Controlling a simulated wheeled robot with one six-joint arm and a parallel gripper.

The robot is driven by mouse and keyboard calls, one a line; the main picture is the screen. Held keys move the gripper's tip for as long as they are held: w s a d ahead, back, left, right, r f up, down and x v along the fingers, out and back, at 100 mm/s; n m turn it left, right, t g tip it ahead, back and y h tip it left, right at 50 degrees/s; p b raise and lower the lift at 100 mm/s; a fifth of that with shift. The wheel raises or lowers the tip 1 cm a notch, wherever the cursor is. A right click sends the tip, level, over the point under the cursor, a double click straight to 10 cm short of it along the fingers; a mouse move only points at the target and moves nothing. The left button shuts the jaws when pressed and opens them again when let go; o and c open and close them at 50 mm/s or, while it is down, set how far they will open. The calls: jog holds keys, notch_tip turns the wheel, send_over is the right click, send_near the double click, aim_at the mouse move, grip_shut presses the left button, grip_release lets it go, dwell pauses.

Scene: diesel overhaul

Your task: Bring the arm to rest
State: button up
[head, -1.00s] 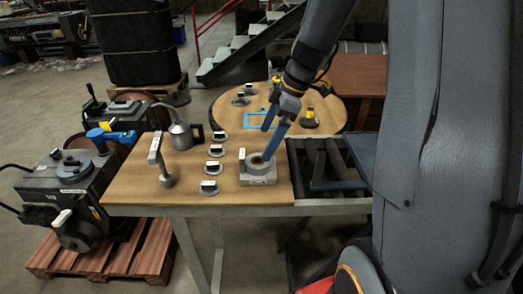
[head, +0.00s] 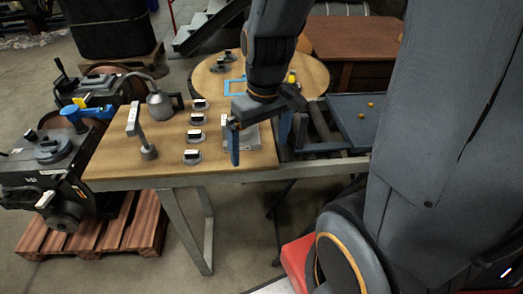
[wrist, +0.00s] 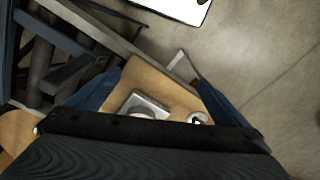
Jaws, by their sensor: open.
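My gripper (head: 259,148) hangs over the front right part of the wooden workbench (head: 115,165) in the head view. Its two blue fingers are spread apart with nothing between them. A grey block (head: 252,138) sits on the bench behind the fingers and is partly hidden by them. In the wrist view my gripper (wrist: 155,85) has a finger at each side, and the grey block (wrist: 150,103) shows on the bench below, apart from the fingers.
Several small round parts with white tags (head: 193,156) stand in a row left of the gripper. A round table (head: 206,84) is behind; a blue tray (head: 350,122) is right.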

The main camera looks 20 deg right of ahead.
jog(key=shift+s+a+f+m, duration=0.15)
jog(key=shift+s+f+m, duration=0.05)
jog(key=shift+s+m, duration=0.35)
jog(key=shift+s+a+f+m, duration=0.1)
jog(key=shift+s+f+m, duration=0.05)
jog(key=shift+s+m, duration=0.35)
dwell(0.6)
